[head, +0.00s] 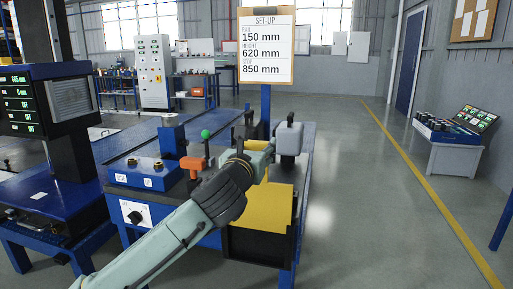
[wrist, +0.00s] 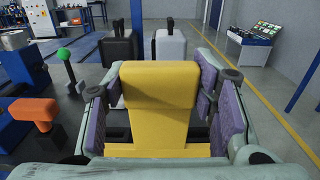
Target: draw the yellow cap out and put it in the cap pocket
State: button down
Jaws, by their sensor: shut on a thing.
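The yellow cap (wrist: 158,88) stands upright in the middle of the wrist view, a wide block on a narrower stem that broadens at its foot. My gripper (wrist: 158,100) is shut on it, with purple pads at its left and right sides. In the head view my gripper (head: 262,158) is over the blue bench, and only a little of the yellow cap (head: 264,174) shows beside it. Whether the cap's foot is still seated is hidden. I cannot make out the cap pocket for certain.
A black-sided box with a yellow top (head: 268,206) is at the bench's near end. A grey block (head: 289,138), an orange handle (head: 192,163) and a green-knobbed lever (head: 205,136) stand close by. A set-up sign (head: 266,47) rises behind.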

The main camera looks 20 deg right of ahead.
aim_at(256, 189)
jog(key=shift+f+b, duration=4.2)
jog(key=shift+f, duration=1.55)
jog(key=c, duration=0.6)
grip_release()
